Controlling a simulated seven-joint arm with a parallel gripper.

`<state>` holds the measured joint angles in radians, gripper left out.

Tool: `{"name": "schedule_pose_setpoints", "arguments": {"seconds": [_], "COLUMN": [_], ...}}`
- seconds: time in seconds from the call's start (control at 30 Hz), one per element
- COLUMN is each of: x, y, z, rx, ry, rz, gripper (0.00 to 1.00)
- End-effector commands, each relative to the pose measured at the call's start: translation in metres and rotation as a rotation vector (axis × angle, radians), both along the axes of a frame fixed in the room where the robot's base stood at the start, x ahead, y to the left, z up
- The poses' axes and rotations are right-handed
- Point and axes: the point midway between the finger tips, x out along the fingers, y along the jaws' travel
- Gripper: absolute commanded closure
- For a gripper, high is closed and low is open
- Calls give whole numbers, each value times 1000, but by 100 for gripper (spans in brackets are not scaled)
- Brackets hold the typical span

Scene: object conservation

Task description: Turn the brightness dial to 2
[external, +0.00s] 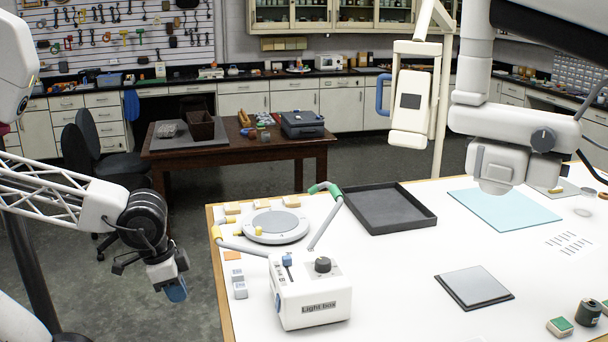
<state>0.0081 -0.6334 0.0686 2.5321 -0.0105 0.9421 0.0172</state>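A white box labelled "Light box" (311,296) stands at the left front of the white table. A black round dial (322,265) sits on its top at the right, and a blue-capped lever (287,261) beside a marked scale sits at the left. The dial's pointer and numbers are too small to read. My gripper (175,287), with a blue tip, hangs left of the table edge, apart from the box and pointing down. Its fingers are too small to show whether they are open or shut.
Two bent arms, one with a green joint (325,188), rise behind the box near a round plate (275,226). A black tray (389,209), blue mat (504,208) and grey plate (474,287) lie rightward. A white overhead device (515,135) hangs above the right side.

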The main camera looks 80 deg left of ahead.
Motion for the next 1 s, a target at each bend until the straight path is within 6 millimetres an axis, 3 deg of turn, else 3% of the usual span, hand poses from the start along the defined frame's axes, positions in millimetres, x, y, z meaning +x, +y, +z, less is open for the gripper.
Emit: {"name": "schedule_pose_setpoints", "arguments": {"seconds": [0.03,0.23,0.4,1.0], "x": [0,11,34,171], "y": [0,2,5,37], "z": [0,5,15,50], "rx": [0,-2,-9,-45], "ry": [0,7,24,113], "rz": [1,11,35,169], "gripper": [85,54,32,32]}}
